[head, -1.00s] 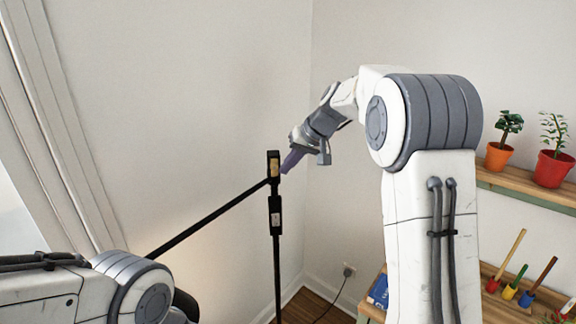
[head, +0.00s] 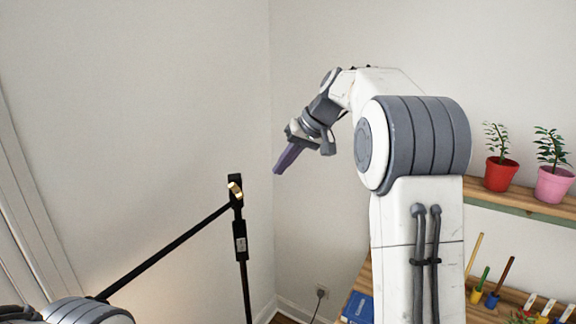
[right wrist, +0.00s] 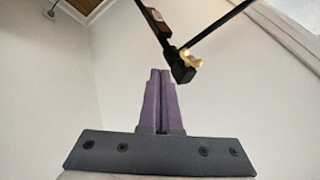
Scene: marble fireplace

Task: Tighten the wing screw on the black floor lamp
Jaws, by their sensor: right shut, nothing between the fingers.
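The black floor lamp (head: 241,245) stands left of the middle in the head view, with a slanted black arm (head: 165,250) running down to the left from its top joint. The brass wing screw (head: 235,189) sits on that joint, and it also shows in the right wrist view (right wrist: 191,61). My right gripper (head: 278,172) points down and left, to the right of the screw and apart from it. My left gripper is out of view.
A wooden shelf (head: 500,194) on the right holds a red pot (head: 501,175) and a pink pot (head: 554,184) with plants. Below are a blue box (head: 357,308) and coloured-handled tools (head: 492,300). A cord runs to a wall outlet (head: 321,291). Bare walls meet behind the lamp.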

